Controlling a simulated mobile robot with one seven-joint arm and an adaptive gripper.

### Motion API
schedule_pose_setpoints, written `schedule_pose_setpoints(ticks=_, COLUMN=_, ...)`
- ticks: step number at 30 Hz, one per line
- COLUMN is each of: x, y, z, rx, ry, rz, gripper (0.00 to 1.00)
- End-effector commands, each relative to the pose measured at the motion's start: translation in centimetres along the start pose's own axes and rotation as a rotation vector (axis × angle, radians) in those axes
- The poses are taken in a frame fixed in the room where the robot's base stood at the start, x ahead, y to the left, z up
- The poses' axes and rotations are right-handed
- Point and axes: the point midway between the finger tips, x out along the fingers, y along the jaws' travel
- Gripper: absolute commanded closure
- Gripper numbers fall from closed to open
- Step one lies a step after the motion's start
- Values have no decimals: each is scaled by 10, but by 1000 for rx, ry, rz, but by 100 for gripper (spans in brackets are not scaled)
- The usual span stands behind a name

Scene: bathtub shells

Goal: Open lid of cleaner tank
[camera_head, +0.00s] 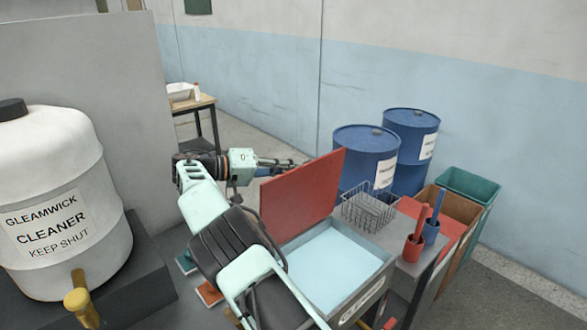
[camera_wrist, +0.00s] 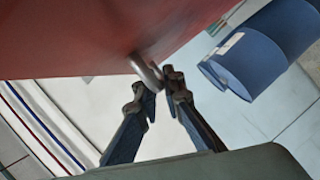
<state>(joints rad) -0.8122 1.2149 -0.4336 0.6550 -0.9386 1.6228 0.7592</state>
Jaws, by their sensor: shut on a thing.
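The cleaner tank (camera_head: 366,290) is a grey box with pale blue liquid inside, standing at the lower middle of the head view. Its red lid (camera_head: 308,195) stands raised along the far left side of the opening, leaning up steeply. The lid's red face fills the top of the wrist view (camera_wrist: 80,35). My gripper (camera_head: 285,163) is behind the lid's upper left edge. In the wrist view my gripper (camera_wrist: 160,84) is shut on the lid's grey handle (camera_wrist: 147,70). My arm hides part of the tank's front and its label.
A white drum labelled Gleamwick Cleaner (camera_head: 55,200) stands at left on a dark stand. A wire basket (camera_head: 369,211) and red and blue cups (camera_head: 413,248) are right of the tank. Blue barrels (camera_head: 368,150) stand behind. A small table (camera_head: 191,105) is at the back.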

Motion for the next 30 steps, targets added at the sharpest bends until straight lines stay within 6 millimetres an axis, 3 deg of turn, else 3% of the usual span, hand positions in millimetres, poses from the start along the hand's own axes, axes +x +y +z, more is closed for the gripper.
schedule_pose_setpoints(ticks=5, x=0, y=0, z=0, rx=0, ry=3, rz=-1, gripper=100)
schedule_pose_setpoints(ticks=6, x=0, y=-1, z=0, rx=0, ry=3, rz=-1, gripper=88)
schedule_pose_setpoints(ticks=10, x=0, y=-1, z=0, rx=0, ry=2, rz=-1, gripper=74)
schedule_pose_setpoints(ticks=20, x=-1, y=3, z=-2, rx=0, ry=1, rz=-1, gripper=74)
schedule_pose_setpoints(ticks=26, x=-7, y=29, z=-16, rx=4, ry=2, rz=-2, gripper=74)
schedule_pose_setpoints(ticks=30, x=-13, y=59, z=-33, rx=11, ry=6, rz=3, gripper=74)
